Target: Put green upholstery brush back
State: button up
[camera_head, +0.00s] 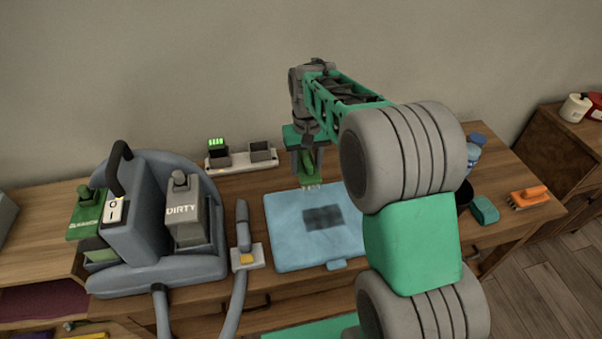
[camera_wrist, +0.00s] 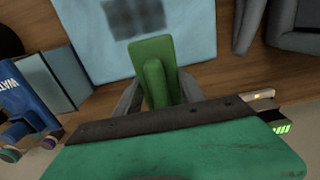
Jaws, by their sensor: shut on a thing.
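My gripper (camera_head: 308,165) is shut on the green upholstery brush (camera_head: 309,172). It holds the brush upright with the pale bristles down, above the back edge of the blue mat (camera_head: 285,230). In the wrist view the green brush (camera_wrist: 153,75) sits between my two grey fingers, with the blue mat and its dark patch beyond it. A white holder rack (camera_head: 235,164) stands against the wall, to the left of the brush. Its left slot holds a block with a lit green display (camera_head: 216,143).
A grey-blue cleaning machine (camera_head: 150,240) with a tank marked DIRTY fills the left of the table. An orange brush (camera_head: 528,197), a green sponge (camera_head: 484,209) and a blue bottle (camera_head: 473,152) are at the right.

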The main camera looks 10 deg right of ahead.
jog(key=w+f, duration=0.4)
jog(key=w, duration=0.1)
jog(key=w+f+p, duration=0.1)
jog(key=w+f, duration=0.1)
jog(key=w, duration=0.1)
jog(key=shift+d+f, duration=0.2)
jog(key=shift+f, duration=0.15)
jog(key=f+p, duration=0.1)
jog(key=f, duration=0.2)
jog(key=shift+w+f, duration=0.15)
jog(key=shift+w, duration=0.05)
jog(key=shift+f, duration=0.4)
jog(key=o, duration=1.3)
